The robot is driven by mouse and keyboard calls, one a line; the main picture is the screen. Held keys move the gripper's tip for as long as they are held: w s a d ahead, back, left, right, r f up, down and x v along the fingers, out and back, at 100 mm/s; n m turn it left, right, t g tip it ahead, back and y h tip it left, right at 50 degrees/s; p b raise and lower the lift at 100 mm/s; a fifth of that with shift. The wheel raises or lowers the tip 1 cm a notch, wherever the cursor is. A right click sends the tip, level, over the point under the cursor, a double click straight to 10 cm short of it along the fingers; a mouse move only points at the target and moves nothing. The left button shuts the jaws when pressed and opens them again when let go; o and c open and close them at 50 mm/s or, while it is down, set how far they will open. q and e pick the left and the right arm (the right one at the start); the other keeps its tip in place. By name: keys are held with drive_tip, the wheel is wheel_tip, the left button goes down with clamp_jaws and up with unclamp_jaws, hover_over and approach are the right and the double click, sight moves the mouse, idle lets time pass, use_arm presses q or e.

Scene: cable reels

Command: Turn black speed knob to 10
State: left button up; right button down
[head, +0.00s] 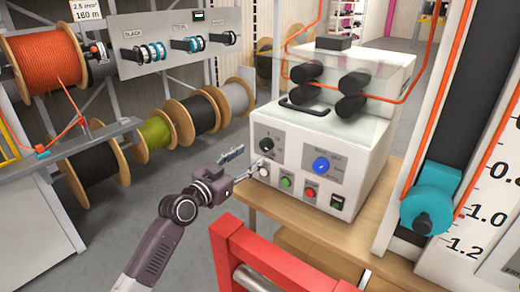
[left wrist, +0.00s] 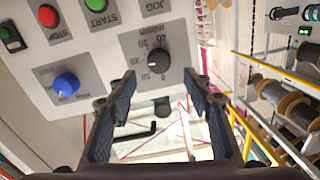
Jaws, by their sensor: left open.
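The black speed knob (head: 266,144) is on the upper left of the white machine's front panel (head: 300,165). In the left wrist view the black speed knob (left wrist: 159,62) sits on a grey scale plate marked from 0 to 40 m/min. Its pointer setting is too small to read surely. My left gripper (head: 243,161) is open, in front of the panel and a little left of and below the knob. In the left wrist view its two fingers (left wrist: 160,80) spread either side of the knob, apart from it and empty. My right gripper is not in view.
A blue knob (head: 321,166) sits right of the black one. White, green and red (head: 309,193) buttons and a switch (head: 337,202) line the panel below. A red frame (head: 265,255) stands in front, a teal device (head: 428,202) to the right. Cable reels (head: 155,140) are at left.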

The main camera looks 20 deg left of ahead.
sight(263, 147)
use_arm(q)
drive_tip(key=x, duration=0.6)
drive_tip(key=shift+w+d, duration=0.1)
drive_tip(key=shift+w, duration=0.1)
drive_tip(key=shift+c, duration=0.2)
drive_tip(key=c, duration=1.1)
drive_tip(key=shift+n, duration=0.5)
drive_tip(key=n+p, duration=0.1)
drive_tip(key=n, duration=0.2)
drive_tip(key=shift+n, duration=0.4)
drive_tip(key=n+p, duration=0.1)
drive_tip(key=n, duration=0.3)
drive_tip(key=shift+n, duration=0.3)
drive_tip(key=shift+n+g, duration=0.3)
